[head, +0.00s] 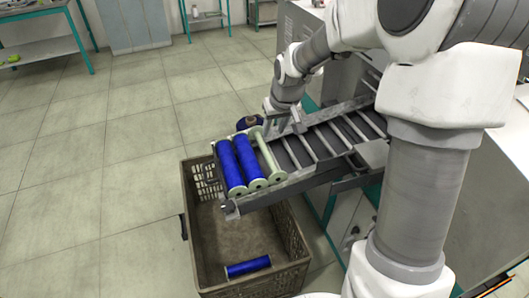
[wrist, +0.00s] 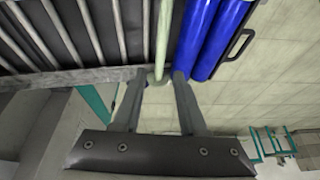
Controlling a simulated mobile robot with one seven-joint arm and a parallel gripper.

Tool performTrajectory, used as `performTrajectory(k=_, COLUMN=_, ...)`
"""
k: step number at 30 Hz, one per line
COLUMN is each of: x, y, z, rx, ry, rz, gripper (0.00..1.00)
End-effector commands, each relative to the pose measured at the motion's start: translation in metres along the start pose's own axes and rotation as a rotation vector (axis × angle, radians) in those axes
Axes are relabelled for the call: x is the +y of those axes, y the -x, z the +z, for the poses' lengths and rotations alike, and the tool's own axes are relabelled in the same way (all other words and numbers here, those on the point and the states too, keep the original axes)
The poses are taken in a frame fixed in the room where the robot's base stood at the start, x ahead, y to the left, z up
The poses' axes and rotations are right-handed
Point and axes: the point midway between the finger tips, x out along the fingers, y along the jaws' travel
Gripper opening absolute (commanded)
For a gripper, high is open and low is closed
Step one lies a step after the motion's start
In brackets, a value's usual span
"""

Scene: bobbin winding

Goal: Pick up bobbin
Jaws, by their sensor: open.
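Two blue-wound bobbins lie side by side near the lower end of the slatted chute, the left one (head: 230,166) and the right one (head: 249,160). A pale, bare bobbin (head: 267,155) lies right of them on the chute. In the wrist view the pale bobbin (wrist: 163,40) points at the gap between my fingertips, with the blue bobbins (wrist: 197,35) just right of it. My gripper (wrist: 160,76) is open, with its fingertips on either side of the pale bobbin's near end. I cannot tell whether they touch it. In the head view my gripper (head: 282,122) is at the chute's far side.
The slatted chute (head: 325,178) slopes down over a brown crate (head: 200,268). One blue bobbin (head: 248,267) lies in the crate. The tiled floor to the left is clear.

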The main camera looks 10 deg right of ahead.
Motion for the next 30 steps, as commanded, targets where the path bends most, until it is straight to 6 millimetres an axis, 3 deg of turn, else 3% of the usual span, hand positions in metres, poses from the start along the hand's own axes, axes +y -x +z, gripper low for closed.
performTrajectory(k=1, x=-0.001, y=-0.017, z=0.002, rx=-0.003, ry=0.002, rz=-0.002, gripper=0.41)
performTrajectory(k=9, x=-0.001, y=-0.071, z=0.002, rx=-0.002, ry=0.000, rz=-0.001, gripper=0.41)
performTrajectory(k=20, x=-0.001, y=-0.096, z=0.000, rx=-0.001, ry=0.000, rz=0.000, gripper=0.41)
performTrajectory(k=30, x=-0.003, y=-0.139, z=-0.002, rx=-0.001, ry=0.000, rz=0.000, gripper=0.41)
